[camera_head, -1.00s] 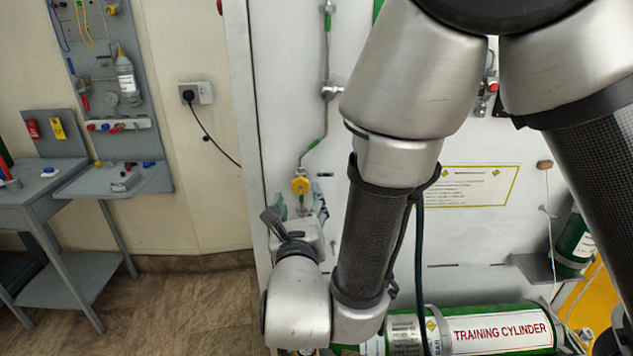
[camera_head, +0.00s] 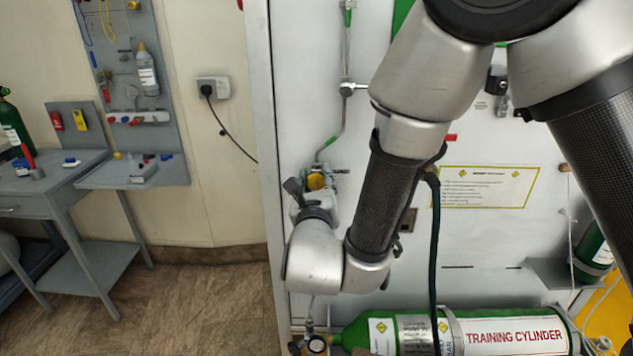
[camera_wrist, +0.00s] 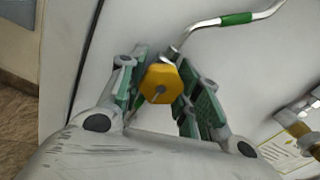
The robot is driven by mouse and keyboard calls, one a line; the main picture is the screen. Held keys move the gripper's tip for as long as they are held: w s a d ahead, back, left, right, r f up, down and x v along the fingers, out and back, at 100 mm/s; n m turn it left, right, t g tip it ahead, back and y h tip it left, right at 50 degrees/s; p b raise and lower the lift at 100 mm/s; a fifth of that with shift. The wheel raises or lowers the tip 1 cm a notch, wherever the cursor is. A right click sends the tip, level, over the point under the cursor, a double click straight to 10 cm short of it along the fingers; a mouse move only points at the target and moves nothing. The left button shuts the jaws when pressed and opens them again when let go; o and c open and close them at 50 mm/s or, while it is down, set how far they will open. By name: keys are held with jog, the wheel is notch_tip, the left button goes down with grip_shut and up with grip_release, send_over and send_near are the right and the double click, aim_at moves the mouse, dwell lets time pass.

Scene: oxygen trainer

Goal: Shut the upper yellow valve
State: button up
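The upper yellow valve (camera_wrist: 161,83) is a yellow knob at the end of a pipe with a green band, on the white panel. In the wrist view it sits between the two green-padded fingers of my gripper (camera_wrist: 160,92). The fingers are apart, with a visible gap on the knob's right; on the left the pad is very close, and I cannot tell if it touches. In the head view the valve (camera_head: 316,181) shows just above my gripper (camera_head: 313,192), partly hidden by it.
A green training cylinder (camera_head: 480,338) lies at the bottom of the panel (camera_head: 470,235), with a lower yellow fitting (camera_head: 317,344) at its left. A brass fitting (camera_wrist: 300,128) shows at the right of the wrist view. A grey workbench (camera_head: 65,190) stands at the left.

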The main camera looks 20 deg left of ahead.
jog(key=shift+c, duration=0.8)
jog(key=m, duration=0.4)
jog(key=shift+m, duration=0.4)
jog(key=o, duration=1.1)
jog(key=shift+c, duration=0.2)
jog(key=v, duration=1.2)
jog(key=shift+a, duration=0.1)
